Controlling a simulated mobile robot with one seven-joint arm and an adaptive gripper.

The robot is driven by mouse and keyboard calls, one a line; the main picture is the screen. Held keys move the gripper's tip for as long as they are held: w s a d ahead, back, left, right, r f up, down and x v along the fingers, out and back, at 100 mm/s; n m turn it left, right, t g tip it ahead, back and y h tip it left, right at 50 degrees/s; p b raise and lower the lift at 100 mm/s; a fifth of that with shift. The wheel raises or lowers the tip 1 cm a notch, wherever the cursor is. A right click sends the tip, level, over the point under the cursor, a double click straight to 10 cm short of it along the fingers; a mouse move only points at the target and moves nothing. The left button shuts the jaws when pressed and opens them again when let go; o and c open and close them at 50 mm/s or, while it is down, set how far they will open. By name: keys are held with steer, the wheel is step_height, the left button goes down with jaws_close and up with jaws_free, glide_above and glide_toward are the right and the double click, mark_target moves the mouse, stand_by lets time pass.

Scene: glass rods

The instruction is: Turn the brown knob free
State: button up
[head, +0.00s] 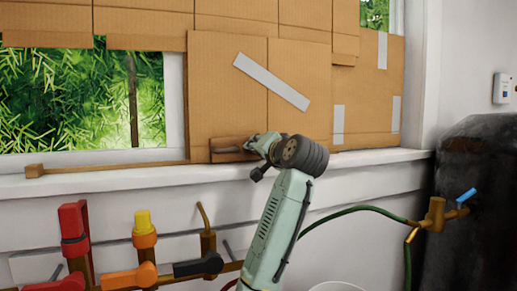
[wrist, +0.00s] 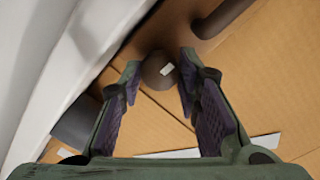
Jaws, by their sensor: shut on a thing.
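The brown knob (wrist: 155,72) shows in the wrist view as a dark, rounded piece with a small pale mark on its face. My gripper (wrist: 160,66) has one finger on each side of it and is shut on it. In the head view my gripper (head: 257,143) is at the right end of a brown plate (head: 228,151) low on the cardboard; the knob itself is hidden there behind the fingers. In the wrist view a dark brown curved bar (wrist: 220,18) stands out just beyond the knob, apart from my fingers.
Taped cardboard (head: 350,100) covers much of the window. A white sill (head: 120,181) runs below, with a thin wooden stick (head: 100,168) on it. Pipes with red, orange and black valves (head: 145,275) stand below left. A dark tank (head: 470,220) with a green hose (head: 350,208) is at right.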

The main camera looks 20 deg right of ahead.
stand_by(0.5)
steer(key=o, duration=1.2)
steer(key=s, duration=0.8)
steer(key=s+r, duration=0.1)
steer(key=s, duration=0.3)
steer(key=shift+d, duration=0.2)
